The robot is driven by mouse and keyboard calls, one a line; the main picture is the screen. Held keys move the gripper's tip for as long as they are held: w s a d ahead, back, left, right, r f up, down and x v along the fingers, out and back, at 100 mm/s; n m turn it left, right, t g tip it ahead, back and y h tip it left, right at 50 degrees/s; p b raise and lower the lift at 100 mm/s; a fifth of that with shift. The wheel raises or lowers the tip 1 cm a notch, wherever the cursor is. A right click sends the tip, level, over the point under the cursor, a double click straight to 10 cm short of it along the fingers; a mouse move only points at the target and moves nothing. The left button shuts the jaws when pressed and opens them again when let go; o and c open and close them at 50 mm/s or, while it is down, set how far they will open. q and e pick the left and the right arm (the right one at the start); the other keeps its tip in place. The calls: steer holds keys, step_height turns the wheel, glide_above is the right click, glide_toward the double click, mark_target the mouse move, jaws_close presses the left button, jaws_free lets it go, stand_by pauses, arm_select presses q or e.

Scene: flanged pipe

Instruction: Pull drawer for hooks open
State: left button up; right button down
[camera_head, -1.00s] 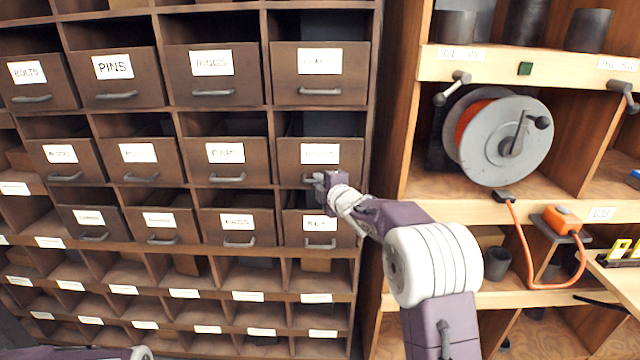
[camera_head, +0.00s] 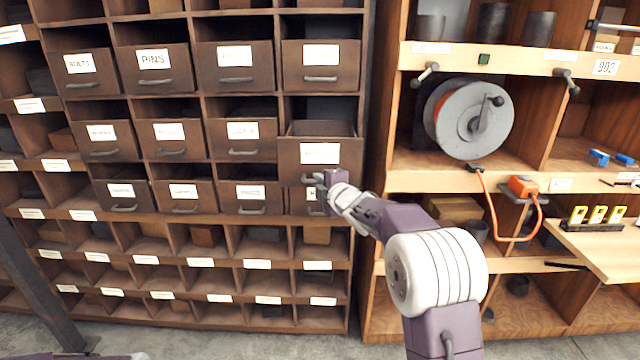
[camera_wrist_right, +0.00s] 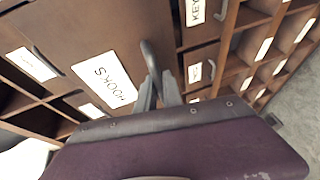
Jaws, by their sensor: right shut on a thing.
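The hooks drawer (camera_head: 322,152) is a dark brown drawer in the right column of the cabinet, and it stands out from its neighbours with its open top showing. Its white label reads HOOKS upside down in the right wrist view (camera_wrist_right: 104,84). Its grey handle (camera_wrist_right: 150,58) is low on the front. My right gripper (camera_head: 318,184) is shut on this handle; the fingers (camera_wrist_right: 158,88) meet around its lower part in the right wrist view. The gripper partly hides the handle and the keys drawer below. My left gripper is not in view; only a bit of purple arm shows at the bottom left.
Other labelled drawers, such as pins (camera_head: 154,72) and bolts (camera_head: 82,74), fill the cabinet beside it. Open bins (camera_head: 240,275) lie below. A shelf at the right holds a cable reel (camera_head: 470,118). Grey floor (camera_head: 240,345) is clear in front.

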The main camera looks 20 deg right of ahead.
stand_by(0.3)
steer(key=c, duration=1.8)
jaws_free()
steer(key=b+v, duration=0.1)
steer(key=v, duration=0.8)
